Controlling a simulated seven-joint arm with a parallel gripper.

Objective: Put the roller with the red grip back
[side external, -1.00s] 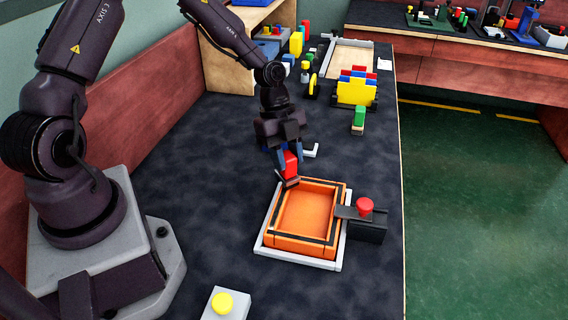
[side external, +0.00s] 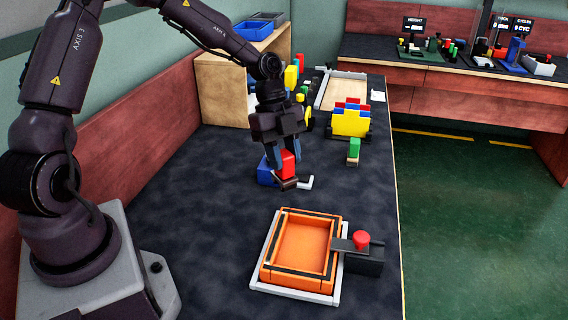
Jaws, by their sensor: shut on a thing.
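The roller with the red grip (side external: 288,163) is in my gripper (side external: 284,158), its red grip upright between the fingers and its dark lower end (side external: 288,184) pointing down. My gripper is shut on the red grip, behind the orange tray. A blue block (side external: 267,173) shows just left of the roller, partly hidden by the gripper. A white angled piece (side external: 306,183) lies just right of the roller's lower end. I cannot tell whether the roller touches either one.
An orange tray (side external: 269,252) in a pale frame stands in front, with a red button (side external: 361,238) on a dark box at its right. The dark table at left is clear.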

